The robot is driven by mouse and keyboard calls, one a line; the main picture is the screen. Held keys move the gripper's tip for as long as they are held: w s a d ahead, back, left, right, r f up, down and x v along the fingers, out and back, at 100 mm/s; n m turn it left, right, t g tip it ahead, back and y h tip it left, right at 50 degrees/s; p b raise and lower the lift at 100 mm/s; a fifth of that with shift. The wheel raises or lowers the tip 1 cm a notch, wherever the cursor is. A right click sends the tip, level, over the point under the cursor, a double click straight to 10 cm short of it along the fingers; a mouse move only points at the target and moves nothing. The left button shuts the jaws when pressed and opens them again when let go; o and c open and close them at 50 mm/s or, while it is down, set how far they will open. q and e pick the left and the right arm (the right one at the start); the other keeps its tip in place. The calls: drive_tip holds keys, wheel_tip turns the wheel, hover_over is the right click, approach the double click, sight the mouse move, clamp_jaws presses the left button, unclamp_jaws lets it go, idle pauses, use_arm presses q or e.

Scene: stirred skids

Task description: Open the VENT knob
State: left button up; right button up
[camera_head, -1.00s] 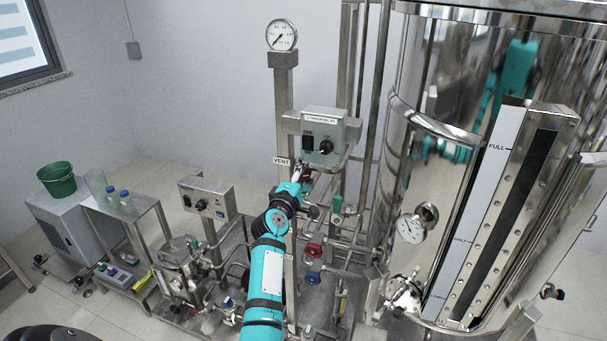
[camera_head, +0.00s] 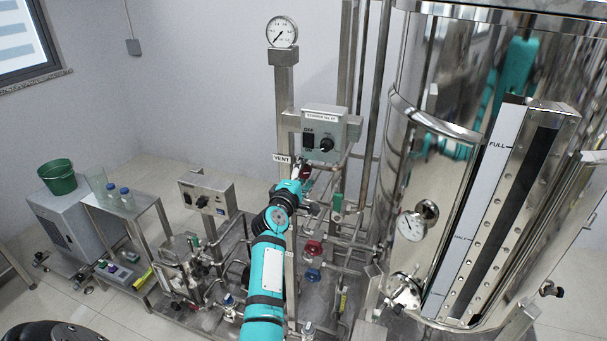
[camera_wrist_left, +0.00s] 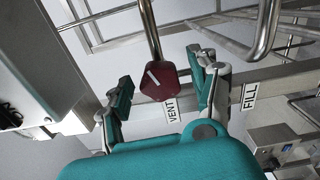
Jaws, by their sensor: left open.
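The VENT knob (camera_wrist_left: 158,80) is dark red with a white line on its face, on a metal pipe in the left wrist view. The VENT label (camera_wrist_left: 172,109) is just beside it. In the head view the VENT label (camera_head: 282,158) is on the post, and my gripper largely hides the knob. My left gripper (camera_head: 300,168) is open. In the wrist view its two fingers stand on either side of the knob, with visible gaps. I cannot tell how deep the knob sits between them. My right gripper is not in view.
A grey control box (camera_head: 325,133) is just above the gripper, with pipes close around it. The FILL label (camera_wrist_left: 249,96) is to the right in the wrist view. A large shiny tank (camera_head: 440,180) stands at right. Red (camera_head: 313,248) and blue (camera_head: 313,274) valve handles are lower down.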

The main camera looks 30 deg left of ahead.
use_arm(q)
drive_tip(key=v, duration=0.7)
drive_tip(key=shift+s, duration=0.25)
